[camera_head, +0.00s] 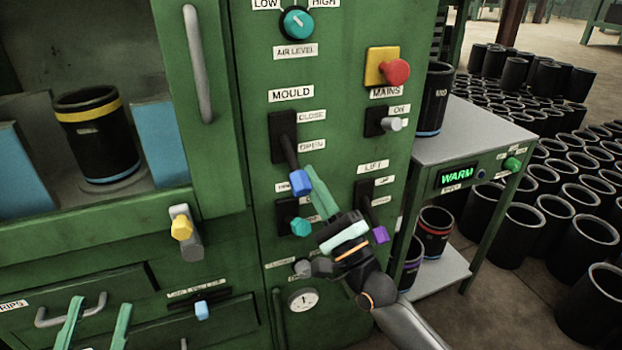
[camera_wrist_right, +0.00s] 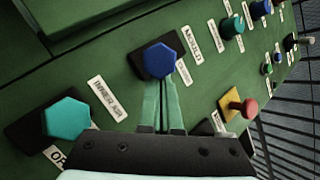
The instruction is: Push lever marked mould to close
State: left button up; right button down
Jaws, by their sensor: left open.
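The MOULD lever has a dark stem and a blue knob (camera_head: 299,183). It rises from a black slot plate (camera_head: 283,135) labelled CLOSE above and OPEN below, and slants down toward OPEN. My right gripper (camera_head: 314,178) has its green fingers together just right of and below the knob. In the right wrist view the blue knob (camera_wrist_right: 160,59) appears at the tips of the fingers (camera_wrist_right: 160,88), with nothing visible between them. I cannot tell whether they touch the knob. My left gripper (camera_head: 98,305) is open and empty at the bottom left, before the drawers.
A teal knob (camera_head: 300,226) sits below the MOULD lever, and a purple lift knob (camera_head: 380,234) is close to my right wrist. The red mains button (camera_head: 396,71) is up right. A grey side table (camera_head: 470,140) stands right of the cabinet, with many black sleeves beyond.

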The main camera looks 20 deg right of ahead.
pick_arm(q)
notch_tip(320, 180, down, 22)
jog(key=a+n+g+y+p, duration=0.1)
jog(key=n+g+y+p, duration=0.4)
jog(key=g, duration=0.4)
jog(key=s+f+n+g+y+p, duration=0.1)
jog(key=s+f+g+y+p, duration=0.1)
jog(key=s+f+g, duration=0.35)
notch_tip(320, 180, up, 6)
jog(key=s+a+t+p, duration=0.1)
jog(key=a+p, duration=0.1)
jog(key=p, duration=0.9)
jog(key=shift+s+f+n, duration=0.15)
jog(key=shift+s+n, duration=0.1)
jog(key=shift+n, duration=0.05)
pick_arm(e)
notch_tip(320, 180, up, 6)
jog(key=s+m+g+h, duration=0.1)
jog(key=g, duration=0.2)
jog(key=shift+s+r+h, duration=0.25)
jog(key=shift+s+h, duration=0.15)
pick_arm(q)
jog(key=shift+t, duration=0.25)
pick_arm(e)
jog(key=shift+f, duration=0.1)
